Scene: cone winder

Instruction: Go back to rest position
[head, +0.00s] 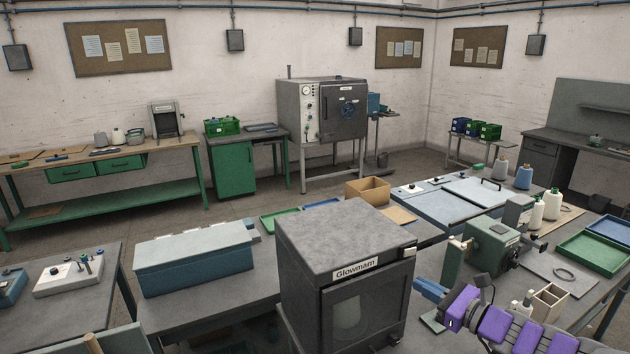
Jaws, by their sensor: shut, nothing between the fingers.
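My arm, grey with purple pads, reaches in from the bottom right corner. My gripper (461,308) is at its near-left end, low over the right-hand bench, beside a blue part (430,289). It looks shut, and nothing shows held in it; its fingertips are hard to make out. The green winder (493,243) stands just behind and above my gripper, apart from it as far as I can tell.
The dark Glowmarn cabinet (345,270) stands left of my gripper. A wooden divided box (549,303) and small white bottles are close to my arm on its far side. Green (588,255) and blue trays lie at the right. Floor shows between the benches at the back left.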

